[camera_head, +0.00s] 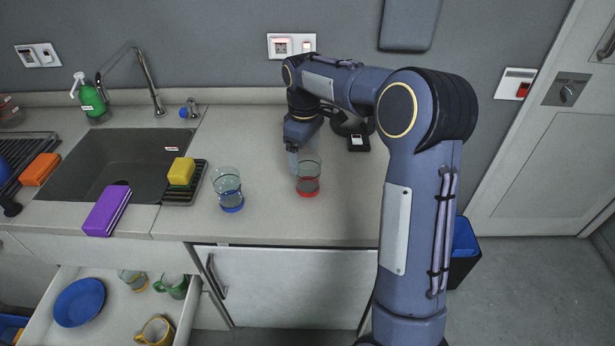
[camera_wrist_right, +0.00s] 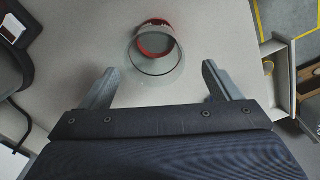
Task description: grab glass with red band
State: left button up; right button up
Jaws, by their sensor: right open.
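The glass with the red band (camera_head: 308,179) stands upright on the counter, right of the sink. The band is at its base. My right gripper (camera_head: 301,165) is open just behind and beside it in the head view, and a finger reaches down close to its rim. In the right wrist view the glass (camera_wrist_right: 156,48) is ahead of the open fingers of my right gripper (camera_wrist_right: 158,88), roughly centred between them and apart from both. The gripper is empty. My left gripper is not in view.
A glass with a blue band (camera_head: 229,190) stands to the left on the counter (camera_head: 270,215). A sponge rack (camera_head: 185,190) and the sink (camera_head: 110,160) lie farther left. An open drawer (camera_head: 105,310) with dishes juts out below. A dark device (camera_head: 357,142) sits behind right.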

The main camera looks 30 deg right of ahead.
aim_at(308, 176)
jog(key=f, duration=0.4)
jog(key=d+f+p, duration=0.1)
jog(key=f, duration=0.1)
jog(key=shift+s+f, duration=0.1)
jog(key=shift+f, duration=0.15)
jog(key=shift+a, duration=0.1)
jog(key=c, duration=1.2)
